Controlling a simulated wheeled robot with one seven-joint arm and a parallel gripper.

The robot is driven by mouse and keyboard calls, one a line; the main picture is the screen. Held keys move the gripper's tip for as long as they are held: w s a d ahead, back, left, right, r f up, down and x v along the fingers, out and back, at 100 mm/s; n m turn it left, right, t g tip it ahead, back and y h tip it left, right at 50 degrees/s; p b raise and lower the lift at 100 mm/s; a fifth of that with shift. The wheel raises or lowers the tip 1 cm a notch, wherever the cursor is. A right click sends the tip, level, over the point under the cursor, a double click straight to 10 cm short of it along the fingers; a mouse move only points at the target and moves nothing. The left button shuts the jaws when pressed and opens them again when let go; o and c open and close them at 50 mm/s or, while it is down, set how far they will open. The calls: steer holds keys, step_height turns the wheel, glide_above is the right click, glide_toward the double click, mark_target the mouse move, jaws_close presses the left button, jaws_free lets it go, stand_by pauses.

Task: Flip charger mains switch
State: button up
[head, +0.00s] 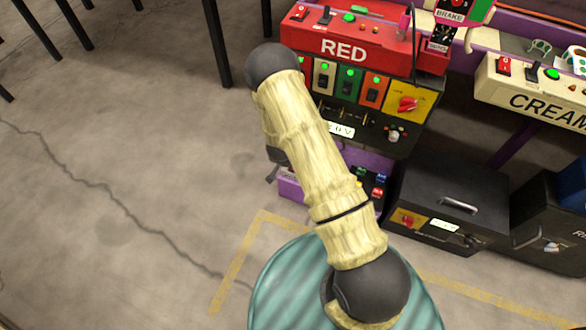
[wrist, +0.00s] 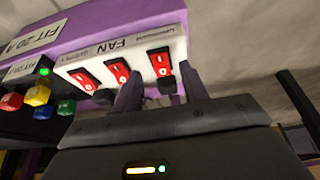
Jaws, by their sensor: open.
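In the wrist view my gripper (wrist: 160,90) is open and empty, its two purple fingers pointing at a white panel (wrist: 105,62) with red rocker switches. The right-hand rocker (wrist: 160,65) lies just beyond the gap between the fingers. The middle rocker (wrist: 118,71) is labelled FAN and the left rocker (wrist: 84,81) sits beside it. The small outer labels are too blurred to read, so I cannot tell which is the charger mains switch. I see no clear contact.
Coloured buttons (wrist: 38,96) and a green lamp (wrist: 43,71) sit left of the rockers. In the head view the RED console (head: 345,50) stands behind my arm, with a black case (head: 450,195) to its right. Open floor (head: 110,130) lies left.

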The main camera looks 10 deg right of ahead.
steer(key=shift+b+x, duration=0.4)
steer(key=shift+x, duration=1)
jaws_close()
